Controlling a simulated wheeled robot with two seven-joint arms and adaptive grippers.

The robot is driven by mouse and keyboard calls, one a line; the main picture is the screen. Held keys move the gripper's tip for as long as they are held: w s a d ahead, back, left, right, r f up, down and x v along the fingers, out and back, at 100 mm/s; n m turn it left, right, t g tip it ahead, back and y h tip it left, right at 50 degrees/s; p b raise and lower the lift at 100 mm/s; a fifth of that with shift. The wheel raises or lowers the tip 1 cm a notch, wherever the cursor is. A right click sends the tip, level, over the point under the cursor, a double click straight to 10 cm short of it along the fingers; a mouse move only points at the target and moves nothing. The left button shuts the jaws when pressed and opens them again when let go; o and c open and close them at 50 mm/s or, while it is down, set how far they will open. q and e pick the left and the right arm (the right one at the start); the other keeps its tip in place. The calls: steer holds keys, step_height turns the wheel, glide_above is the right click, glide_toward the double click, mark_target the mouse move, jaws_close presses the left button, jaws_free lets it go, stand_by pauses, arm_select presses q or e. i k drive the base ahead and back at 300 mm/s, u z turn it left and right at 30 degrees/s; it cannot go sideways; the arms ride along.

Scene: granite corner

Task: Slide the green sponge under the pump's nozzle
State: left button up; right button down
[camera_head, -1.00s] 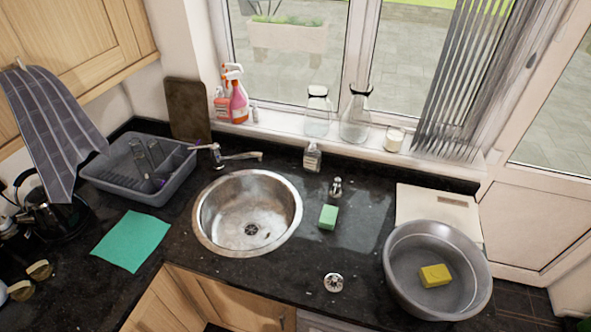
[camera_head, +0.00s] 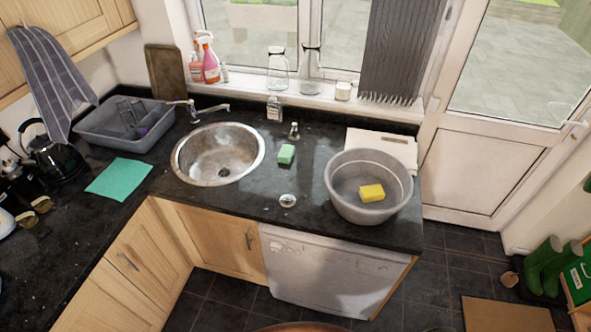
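The green sponge (camera_head: 286,155) lies on the dark worktop to the right of the round sink. A small metal fitting (camera_head: 294,131), which looks like a pump, stands just behind the sponge, slightly to its right. The sponge is in front of it, with a small gap between them. Which way its nozzle points is too small to tell. A clear bottle (camera_head: 274,107) with a pale label stands farther back by the sill; its top is unclear. Neither of my grippers is in view.
The metal sink (camera_head: 218,153) is left of the sponge. A grey basin (camera_head: 338,196) holding a yellow sponge (camera_head: 371,193) stands to the right. A round metal piece (camera_head: 288,200) lies near the front edge. Floor (camera_head: 235,289) shows before the cupboards.

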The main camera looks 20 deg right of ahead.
mark_target(286, 154)
steer(key=z, duration=0.8)
steer(key=i, duration=0.25)
